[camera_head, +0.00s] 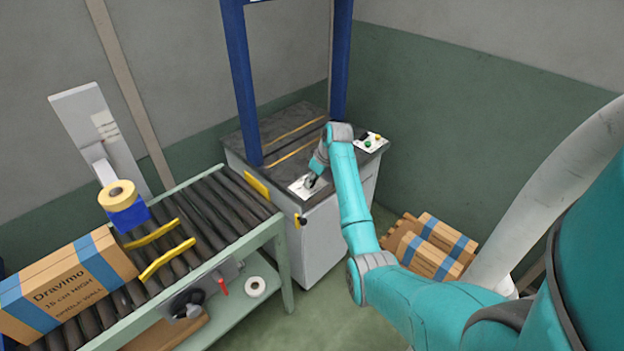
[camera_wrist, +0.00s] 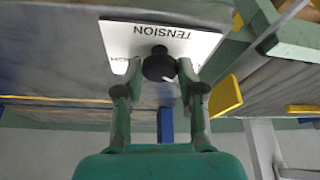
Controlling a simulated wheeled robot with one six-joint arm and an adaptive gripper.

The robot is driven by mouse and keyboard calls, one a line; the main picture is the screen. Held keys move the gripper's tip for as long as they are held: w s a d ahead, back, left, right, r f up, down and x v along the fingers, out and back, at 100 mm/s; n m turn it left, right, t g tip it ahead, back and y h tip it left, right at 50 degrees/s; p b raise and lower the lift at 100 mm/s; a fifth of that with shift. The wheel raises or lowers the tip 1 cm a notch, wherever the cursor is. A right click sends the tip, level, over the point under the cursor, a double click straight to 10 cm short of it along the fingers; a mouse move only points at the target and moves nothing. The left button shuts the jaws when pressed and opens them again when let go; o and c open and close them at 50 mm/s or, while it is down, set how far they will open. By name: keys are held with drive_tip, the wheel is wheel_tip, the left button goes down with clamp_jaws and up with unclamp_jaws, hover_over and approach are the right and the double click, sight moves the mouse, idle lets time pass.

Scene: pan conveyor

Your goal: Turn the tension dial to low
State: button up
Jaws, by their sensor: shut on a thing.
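The tension dial (camera_wrist: 158,66) is a small black knob on a white plate (camera_wrist: 122,36) marked "TENSION", seen upside down in the wrist view. My gripper (camera_wrist: 157,75) is shut on the dial, with one finger on each side of it. The fingers cover most of the smaller lettering on the plate, so I cannot read the dial's setting. In the head view my gripper (camera_head: 311,182) is at the white plate (camera_head: 298,188) on the front of the grey machine top. The dial is mostly hidden there by the gripper.
A panel with green, red and yellow buttons (camera_head: 371,142) is right of my arm. A blue frame (camera_head: 240,80) rises over the machine (camera_head: 232,142). Left is a roller conveyor (camera_head: 215,205) with a carton (camera_head: 70,285) and tape (camera_head: 117,195). Cartons (camera_head: 436,247) lie on a pallet at right.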

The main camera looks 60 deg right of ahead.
drive_tip(key=shift+n, duration=0.5)
drive_tip(key=o, duration=1.1)
drive_tip(key=shift+f, duration=0.1)
drive_tip(key=v, duration=1.2)
drive_tip(key=shift+d, duration=0.25)
